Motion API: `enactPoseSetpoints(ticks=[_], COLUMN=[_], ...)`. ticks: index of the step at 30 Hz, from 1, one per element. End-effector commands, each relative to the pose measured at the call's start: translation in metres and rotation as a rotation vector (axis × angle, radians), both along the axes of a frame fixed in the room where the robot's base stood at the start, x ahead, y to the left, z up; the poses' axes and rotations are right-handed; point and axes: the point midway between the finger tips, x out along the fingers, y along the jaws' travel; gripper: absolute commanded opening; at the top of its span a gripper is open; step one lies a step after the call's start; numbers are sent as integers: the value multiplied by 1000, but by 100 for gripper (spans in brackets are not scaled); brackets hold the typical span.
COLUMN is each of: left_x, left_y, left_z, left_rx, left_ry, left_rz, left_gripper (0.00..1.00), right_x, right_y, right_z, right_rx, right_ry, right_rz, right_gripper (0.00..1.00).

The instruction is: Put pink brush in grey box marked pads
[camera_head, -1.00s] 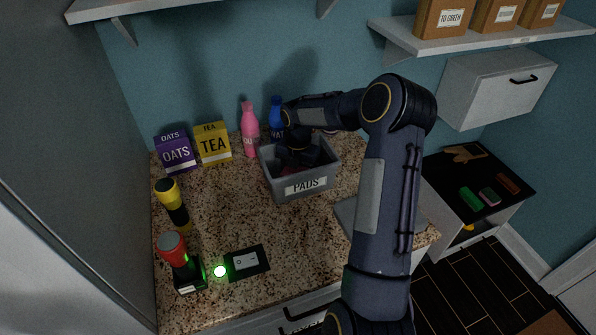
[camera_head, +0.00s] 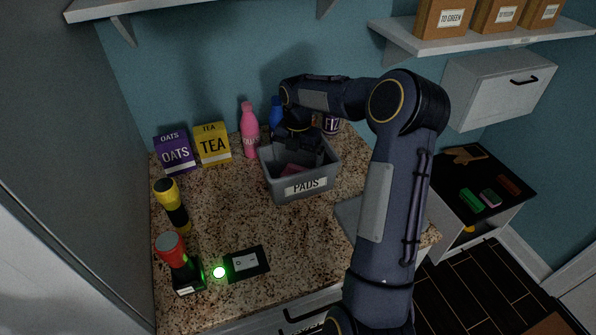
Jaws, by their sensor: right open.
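The grey box marked PADS (camera_head: 307,185) stands on the speckled counter, its label facing me. A pink item, apparently the pink brush (camera_head: 291,171), lies inside the box, partly hidden by the gripper and the front wall. My right gripper (camera_head: 302,158) is open at the box's mouth, over its back part. It looks apart from the pink item, though its dark fingers are hard to make out. My left gripper is not in view.
Pink (camera_head: 249,131) and blue bottles (camera_head: 276,115) stand behind the box, with a dark labelled can (camera_head: 331,124) at its back right. Tea (camera_head: 212,144) and oats boxes (camera_head: 175,153) are left. Two flashlight-like tools stand front left. The counter's middle is clear.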

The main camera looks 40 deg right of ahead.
Motion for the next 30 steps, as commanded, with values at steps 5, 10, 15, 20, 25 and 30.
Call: enactPoseSetpoints(ticks=[5,10,15,20,25,30], left_x=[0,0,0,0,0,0], left_y=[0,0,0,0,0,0], left_z=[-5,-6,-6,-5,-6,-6], left_rx=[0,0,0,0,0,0], left_ry=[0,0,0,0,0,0], left_rz=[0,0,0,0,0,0], left_gripper=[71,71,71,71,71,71], right_x=[1,1,-12,-64,-147,-217], right_y=[0,0,16,66,126,175], right_z=[36,56,79,118,131,113], right_rx=[-1,0,1,55,247,508], right_ry=[-4,-1,-31,-122,-184,-110], right_rz=[0,1,-104,-509,-1126,-1682], right_gripper=[100,100,100,100,100,100])
